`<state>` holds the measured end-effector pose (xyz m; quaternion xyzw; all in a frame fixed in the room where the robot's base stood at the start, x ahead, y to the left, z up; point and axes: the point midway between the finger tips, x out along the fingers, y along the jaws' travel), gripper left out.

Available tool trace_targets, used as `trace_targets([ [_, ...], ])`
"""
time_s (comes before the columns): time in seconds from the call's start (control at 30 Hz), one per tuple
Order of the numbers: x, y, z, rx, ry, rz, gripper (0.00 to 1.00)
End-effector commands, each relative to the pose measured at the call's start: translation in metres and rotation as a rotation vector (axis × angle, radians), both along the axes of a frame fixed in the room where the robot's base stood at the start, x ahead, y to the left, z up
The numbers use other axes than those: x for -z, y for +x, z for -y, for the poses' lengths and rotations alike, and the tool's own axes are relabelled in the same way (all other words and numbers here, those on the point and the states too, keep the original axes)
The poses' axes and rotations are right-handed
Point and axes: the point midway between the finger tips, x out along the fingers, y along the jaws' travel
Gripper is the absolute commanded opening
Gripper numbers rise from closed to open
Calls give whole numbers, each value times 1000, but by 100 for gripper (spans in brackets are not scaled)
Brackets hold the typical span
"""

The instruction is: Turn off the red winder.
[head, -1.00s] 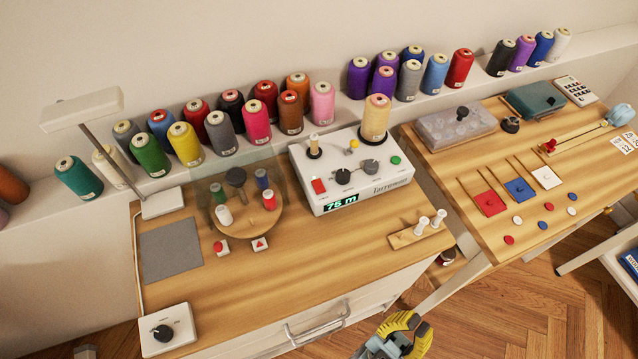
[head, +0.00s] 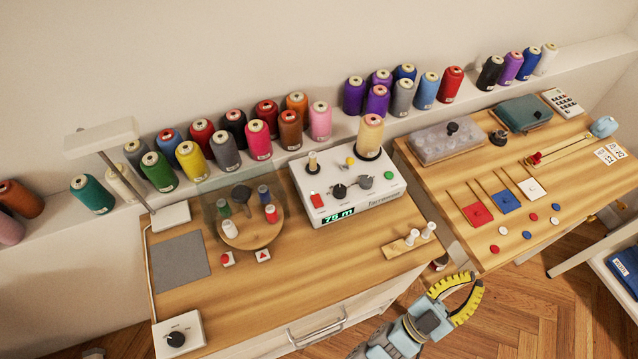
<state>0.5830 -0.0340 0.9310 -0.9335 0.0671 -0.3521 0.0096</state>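No part is plainly marked as a red winder. A white machine (head: 350,205) with a lit "75 m" display stands at the back of the left table. It has a red switch (head: 317,201), dark knobs and a green button (head: 389,174), and a cream thread cone (head: 369,135) stands on it. On the right table a red square piece (head: 477,213) lies beside a blue one (head: 505,202) and a white one (head: 531,189), each with a thin rod. My gripper (head: 477,281) has its yellow-padded fingers apart and empty, in front of the tables, touching neither.
A round spool stand (head: 247,235) with a clear shield and two small buttons is left of the machine. A wooden peg holder (head: 397,250) lies near the left table's front edge. Several thread cones line the back ledge (head: 335,134). A gap separates the tables.

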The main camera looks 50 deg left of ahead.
Motion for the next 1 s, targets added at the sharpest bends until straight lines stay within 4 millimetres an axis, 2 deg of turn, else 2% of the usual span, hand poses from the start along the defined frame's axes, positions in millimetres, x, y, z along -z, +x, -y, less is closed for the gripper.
trace_targets([
  [0.03, -8, 9, 0, -5, 7, -40, 0],
  [0.2, -8, 38, -6, -31, 18, -189, 0],
  [0.5, -6, 74, -33, -126, 14, -439, 0],
  [0.77, -7, 89, -73, -253, -27, -639, 0],
  [1.0, -12, 87, -119, -400, -100, -803, 0],
])
